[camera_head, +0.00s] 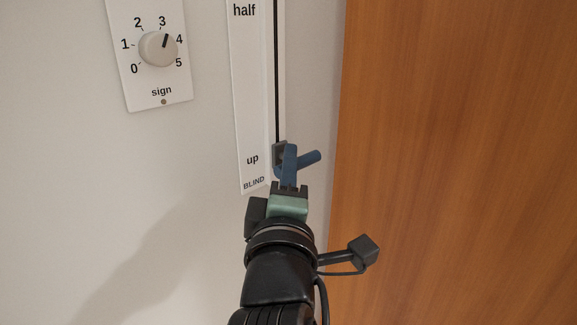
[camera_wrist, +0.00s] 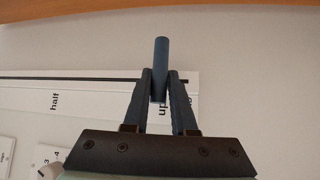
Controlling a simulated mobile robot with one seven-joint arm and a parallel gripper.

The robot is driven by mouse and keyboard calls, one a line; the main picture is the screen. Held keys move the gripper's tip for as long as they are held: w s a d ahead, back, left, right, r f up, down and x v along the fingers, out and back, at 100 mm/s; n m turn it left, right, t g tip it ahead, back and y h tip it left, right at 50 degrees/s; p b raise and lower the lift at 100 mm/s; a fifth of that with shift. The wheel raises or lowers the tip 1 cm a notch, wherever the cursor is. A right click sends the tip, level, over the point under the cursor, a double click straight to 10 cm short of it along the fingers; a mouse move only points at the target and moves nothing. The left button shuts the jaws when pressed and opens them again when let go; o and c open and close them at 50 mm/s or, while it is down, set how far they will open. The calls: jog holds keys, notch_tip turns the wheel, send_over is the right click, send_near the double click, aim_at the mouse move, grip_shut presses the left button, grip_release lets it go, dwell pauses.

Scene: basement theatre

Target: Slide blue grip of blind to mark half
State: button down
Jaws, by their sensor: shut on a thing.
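The blind's white panel (camera_head: 250,95) is on the wall, with a dark vertical slot (camera_head: 276,75) along its right part. It reads "half" near the top of the view and "up" near the bottom. The blue grip (camera_head: 311,158) is a short round bar at the slot's lower end, beside "up". My gripper (camera_head: 289,150) is at the grip from below. In the wrist view, my gripper (camera_wrist: 160,88) has one finger on each side of the blue grip (camera_wrist: 161,62), shut on it. The grip's base is partly hidden by the fingers.
A sign panel with a knob (camera_head: 158,49) and numbers 0 to 5 is on the wall to the left, its pointer between 3 and 4. A brown wooden surface (camera_head: 460,160) stands close on the right. The slot above the grip is clear.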

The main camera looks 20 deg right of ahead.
jog(key=shift+r, duration=0.1)
notch_tip(320, 180, up, 20)
jog(key=p, duration=1.5)
jog(key=shift+f, duration=0.2)
jog(key=c, duration=0.8)
grip_release()
jog(key=shift+o, duration=0.2)
jog(key=shift+f, duration=0.1)
jog(key=shift+f, duration=0.1)
